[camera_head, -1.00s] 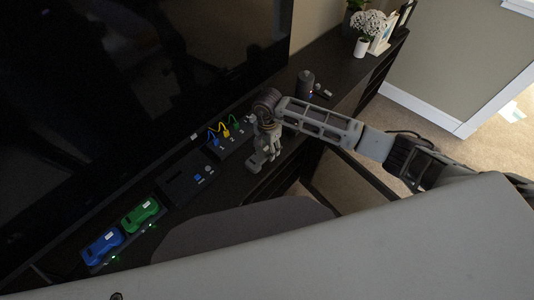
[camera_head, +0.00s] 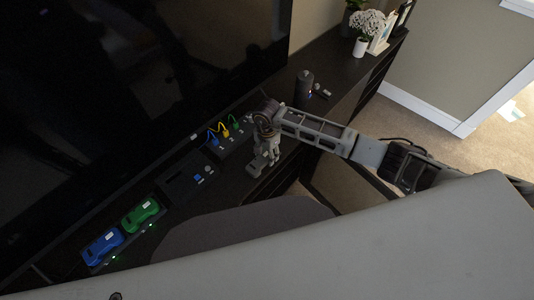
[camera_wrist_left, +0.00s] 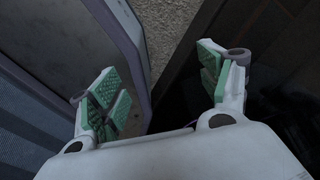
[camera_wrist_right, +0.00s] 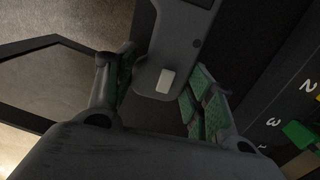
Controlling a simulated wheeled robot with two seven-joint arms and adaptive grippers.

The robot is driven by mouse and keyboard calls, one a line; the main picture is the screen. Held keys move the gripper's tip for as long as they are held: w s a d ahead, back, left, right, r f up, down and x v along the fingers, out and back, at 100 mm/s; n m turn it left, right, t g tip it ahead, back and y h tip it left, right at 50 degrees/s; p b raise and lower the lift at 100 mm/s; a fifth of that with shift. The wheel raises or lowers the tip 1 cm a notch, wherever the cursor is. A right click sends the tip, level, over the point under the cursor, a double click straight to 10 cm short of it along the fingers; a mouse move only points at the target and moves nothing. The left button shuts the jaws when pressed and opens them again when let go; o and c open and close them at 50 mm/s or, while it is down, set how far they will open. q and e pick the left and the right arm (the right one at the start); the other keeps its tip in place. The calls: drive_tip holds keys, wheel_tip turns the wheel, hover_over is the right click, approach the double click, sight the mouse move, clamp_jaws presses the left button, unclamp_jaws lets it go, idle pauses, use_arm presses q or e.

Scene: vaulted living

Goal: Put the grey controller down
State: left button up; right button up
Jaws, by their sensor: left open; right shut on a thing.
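The grey controller (camera_wrist_right: 182,38) is held between the fingers of my right gripper (camera_wrist_right: 160,86) in the right wrist view. In the head view my right gripper (camera_head: 266,150) is over the front edge of the dark cabinet, with the controller (camera_head: 257,168) partly hidden below it. I cannot tell whether the controller touches the cabinet top. My left gripper (camera_wrist_left: 160,88) is open and empty in the left wrist view. It is out of the head view.
A blue controller (camera_head: 103,246) and a green controller (camera_head: 141,214) lie on the long dark cabinet (camera_head: 345,75). A black box with blue, yellow and green cables (camera_head: 225,131) is left of my right gripper. A dark cylinder (camera_head: 304,84) stands behind it. A large screen (camera_head: 130,80) backs the cabinet.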

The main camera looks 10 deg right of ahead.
drive_tip(key=shift+f, duration=0.1)
drive_tip(key=o, duration=1.3)
drive_tip(key=shift+o, duration=0.2)
drive_tip(key=shift+r, duration=0.65)
use_arm(q)
drive_tip(key=shift+w+a+f+b, duration=0.15)
drive_tip(key=shift+a+f+b, duration=0.25)
drive_tip(key=shift+f+b, duration=0.1)
use_arm(e)
wheel_tip(320, 180, up, 11)
drive_tip(key=shift+w, duration=0.25)
